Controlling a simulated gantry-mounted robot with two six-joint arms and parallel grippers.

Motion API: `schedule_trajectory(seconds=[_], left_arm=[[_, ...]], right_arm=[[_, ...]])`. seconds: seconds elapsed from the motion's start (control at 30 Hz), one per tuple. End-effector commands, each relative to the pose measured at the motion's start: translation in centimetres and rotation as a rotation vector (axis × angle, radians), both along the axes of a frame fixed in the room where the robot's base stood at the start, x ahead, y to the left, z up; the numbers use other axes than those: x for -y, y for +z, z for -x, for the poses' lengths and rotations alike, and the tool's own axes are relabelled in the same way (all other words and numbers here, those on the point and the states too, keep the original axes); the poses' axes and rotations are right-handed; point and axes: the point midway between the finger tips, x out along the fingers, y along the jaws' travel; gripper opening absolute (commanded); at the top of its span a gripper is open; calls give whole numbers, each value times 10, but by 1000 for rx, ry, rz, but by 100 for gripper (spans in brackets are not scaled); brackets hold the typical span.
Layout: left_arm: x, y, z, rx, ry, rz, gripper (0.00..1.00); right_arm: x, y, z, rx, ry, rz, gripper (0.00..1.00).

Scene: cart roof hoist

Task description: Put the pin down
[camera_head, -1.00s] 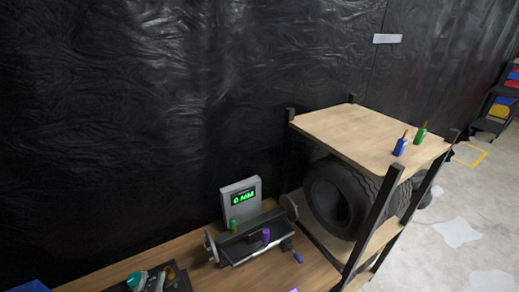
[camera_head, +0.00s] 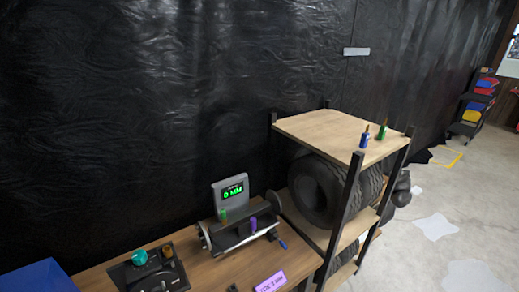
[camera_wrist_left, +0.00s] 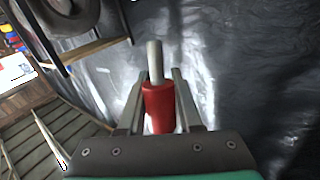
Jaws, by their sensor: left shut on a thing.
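In the left wrist view my left gripper (camera_wrist_left: 158,105) is shut on a red pin (camera_wrist_left: 158,107) with a pale metal shaft (camera_wrist_left: 154,62) that points away from the jaws. The pin is held in the air, touching nothing else that I can see. Neither gripper shows in the head view, and my right gripper is in no view. On the cart roof (camera_head: 322,130) stand a blue pin (camera_head: 364,140) and a green pin (camera_head: 383,131), both upright near its right edge.
A winch-like device with a lit display (camera_head: 232,191) stands on the wooden bench (camera_head: 205,270). It bears a green piece and a purple piece (camera_head: 253,224). A black box with a teal knob (camera_head: 140,257) sits left. Black sheeting (camera_head: 150,110) hangs behind.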

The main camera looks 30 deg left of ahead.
Motion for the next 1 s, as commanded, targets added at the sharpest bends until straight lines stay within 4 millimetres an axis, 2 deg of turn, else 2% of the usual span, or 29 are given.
schedule_trajectory(seconds=[0.33, 0.53, 0.7, 0.73, 0.8, 1.0], left_arm=[[87, -65, -33, -5, -390, 1, 0], [107, -78, -40, -5, -476, 2, 0], [109, -79, -41, 2, -490, 3, 0], [110, -56, -41, -1, -495, 0, 0], [112, -34, -39, -5, -504, 1, 0], [114, 10, -33, -6, -511, 2, 0]], right_arm=[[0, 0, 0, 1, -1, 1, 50], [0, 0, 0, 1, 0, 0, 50], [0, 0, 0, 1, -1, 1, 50], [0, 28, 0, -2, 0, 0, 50], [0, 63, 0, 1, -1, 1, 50], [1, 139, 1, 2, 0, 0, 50]])
